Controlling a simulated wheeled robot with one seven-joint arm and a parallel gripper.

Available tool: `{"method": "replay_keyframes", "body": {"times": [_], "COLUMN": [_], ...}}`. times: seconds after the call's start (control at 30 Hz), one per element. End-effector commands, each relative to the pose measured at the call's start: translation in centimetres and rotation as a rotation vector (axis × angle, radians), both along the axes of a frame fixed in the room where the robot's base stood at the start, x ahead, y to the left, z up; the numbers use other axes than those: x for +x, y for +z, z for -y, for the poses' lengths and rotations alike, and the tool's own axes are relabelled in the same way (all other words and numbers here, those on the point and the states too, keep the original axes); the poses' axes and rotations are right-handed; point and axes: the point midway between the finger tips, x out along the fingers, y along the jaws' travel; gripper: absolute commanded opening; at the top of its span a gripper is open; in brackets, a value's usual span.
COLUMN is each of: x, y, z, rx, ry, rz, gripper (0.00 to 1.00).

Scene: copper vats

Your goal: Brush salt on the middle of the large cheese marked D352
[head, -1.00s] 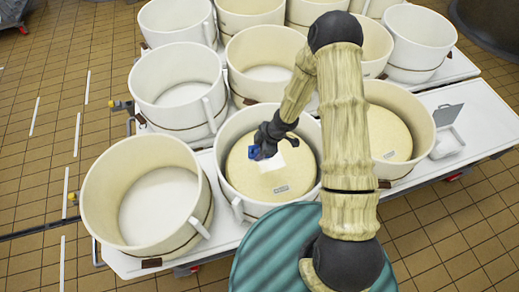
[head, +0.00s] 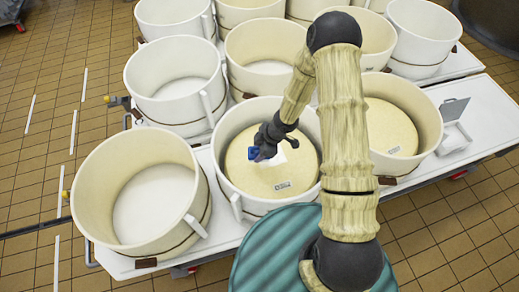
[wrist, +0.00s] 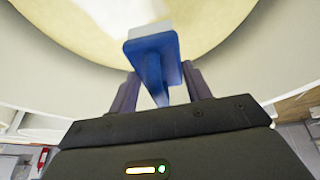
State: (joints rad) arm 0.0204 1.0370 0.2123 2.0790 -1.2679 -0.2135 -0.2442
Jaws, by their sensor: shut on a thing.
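A large pale-yellow cheese (head: 250,178) lies in the middle front tub, with a small label (head: 283,185) near its front edge; the text is too small to read. A white patch (head: 291,144) shows on its upper middle, partly behind my gripper. My gripper (head: 263,151) is over the cheese and shut on a blue brush (head: 254,154). In the wrist view, my gripper (wrist: 159,85) holds the brush (wrist: 152,50) by its handle, pale bristles toward the cheese (wrist: 215,25). I cannot tell whether the bristles touch it.
The tub's wall (head: 222,130) surrounds the cheese. An empty tub (head: 92,195) stands left, and a tub with another cheese (head: 392,128) right. More tubs stand behind. A small open box (head: 453,138) sits on the white table (head: 490,112) at right.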

Motion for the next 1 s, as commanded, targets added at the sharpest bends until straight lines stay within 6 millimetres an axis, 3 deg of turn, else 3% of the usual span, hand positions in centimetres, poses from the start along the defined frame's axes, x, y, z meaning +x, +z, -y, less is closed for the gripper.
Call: {"method": "replay_keyframes", "body": {"times": [0.33, 0.53, 0.77, 1.0], "x": [-0.1, 0.0, 0.8, 2.0], "y": [0.2, 1.4, 4.5, 8.0], "z": [-0.3, -0.1, 1.4, 4.3], "rx": [0.0, -0.002, -0.002, -0.001], "ry": [0.0, -0.087, -0.388, -0.778], "rz": [0.0, 0.0, 0.001, 0.002], "gripper": [0.28, 0.28, 0.28, 0.28]}}
